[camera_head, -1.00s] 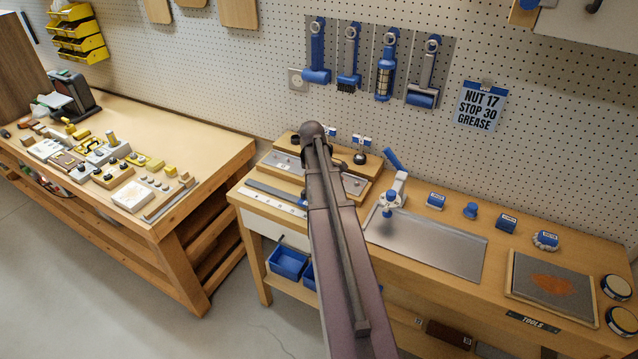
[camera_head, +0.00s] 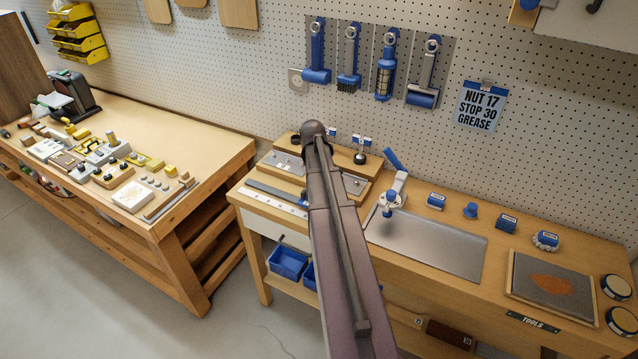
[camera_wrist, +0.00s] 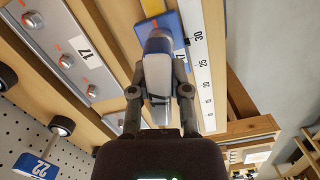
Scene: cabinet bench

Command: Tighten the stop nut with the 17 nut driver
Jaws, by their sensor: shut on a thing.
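In the wrist view my gripper (camera_wrist: 159,92) is shut on a tool with a white and blue body, which looks like the nut driver (camera_wrist: 158,72). A blue block (camera_wrist: 165,28) lies just beyond it, beside the ruler. A tag reading 17 is partly hidden by the right finger. To the left, a grey metal plate (camera_wrist: 52,38) carries several nuts with orange marks; one nut (camera_wrist: 67,61) sits by a 17 label (camera_wrist: 85,50). I cannot tell which nut is the stop nut. The tool's working end is hidden. In the head view my arm hides the gripper.
A white ruler (camera_wrist: 200,62) runs along the wood beside the tool. In the head view, a metal tray (camera_head: 430,246) is bare, and a card (camera_head: 480,106) reads NUT 17, STOP 30, GREASE.

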